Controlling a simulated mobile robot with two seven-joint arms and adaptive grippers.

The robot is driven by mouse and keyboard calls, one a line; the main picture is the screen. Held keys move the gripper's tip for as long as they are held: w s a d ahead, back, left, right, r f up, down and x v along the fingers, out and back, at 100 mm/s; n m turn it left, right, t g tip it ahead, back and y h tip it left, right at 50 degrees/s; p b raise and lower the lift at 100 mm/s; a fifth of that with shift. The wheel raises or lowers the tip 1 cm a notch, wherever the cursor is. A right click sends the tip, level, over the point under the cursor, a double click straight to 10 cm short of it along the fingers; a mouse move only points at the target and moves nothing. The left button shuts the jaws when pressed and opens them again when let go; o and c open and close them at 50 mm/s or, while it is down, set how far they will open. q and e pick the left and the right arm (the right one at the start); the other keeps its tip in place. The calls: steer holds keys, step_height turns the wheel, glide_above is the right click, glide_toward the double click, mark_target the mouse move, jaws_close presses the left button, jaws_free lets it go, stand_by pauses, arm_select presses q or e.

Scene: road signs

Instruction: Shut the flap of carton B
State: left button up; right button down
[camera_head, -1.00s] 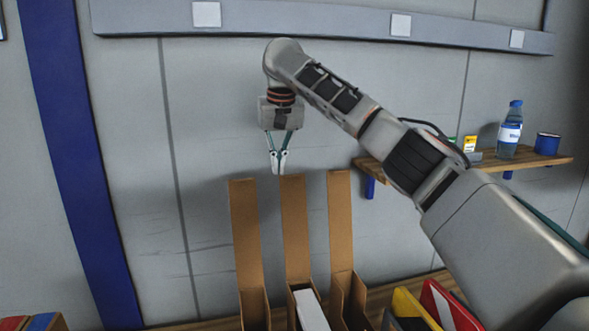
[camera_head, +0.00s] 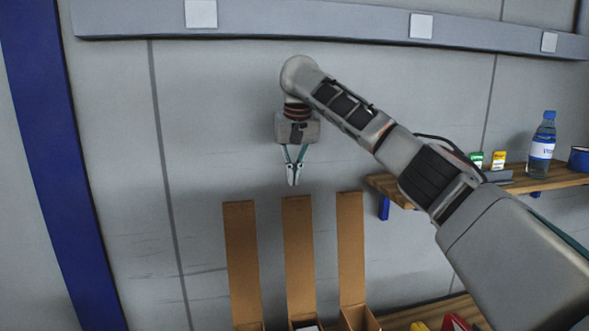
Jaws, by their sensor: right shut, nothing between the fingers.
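Three narrow brown cartons stand side by side at the bottom: the left carton (camera_head: 250,327), the middle carton (camera_head: 303,321) and the right carton (camera_head: 359,319). Their tall flaps all stand upright: left flap (camera_head: 242,262), middle flap (camera_head: 299,255), right flap (camera_head: 350,248). No letters can be read, so I cannot tell which is carton B. My right gripper (camera_head: 294,183) is shut and empty, pointing down. In the picture its tips are just above the top of the middle flap, apart from it. The lower parts of the cartons are cut off. My left gripper is not in view.
A grey wall stands behind the cartons. A wooden shelf (camera_head: 520,183) at the right holds a water bottle (camera_head: 541,146), a blue cup (camera_head: 580,160) and small boxes. Red and yellow things show at the bottom right. The wall left of the cartons is clear.

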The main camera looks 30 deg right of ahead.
mark_target(296, 197)
steer(key=shift+s+a+f, duration=0.1)
steer(key=shift+s+f, duration=0.25)
steer(key=shift+f, duration=0.5)
steer(key=shift+s+a+f, duration=0.1)
steer(key=shift+s+f, duration=0.3)
steer(key=shift+f, duration=0.45)
steer(key=shift+s+a+f, duration=0.1)
steer(key=shift+s+f, duration=0.25)
steer(key=shift+f, duration=0.5)
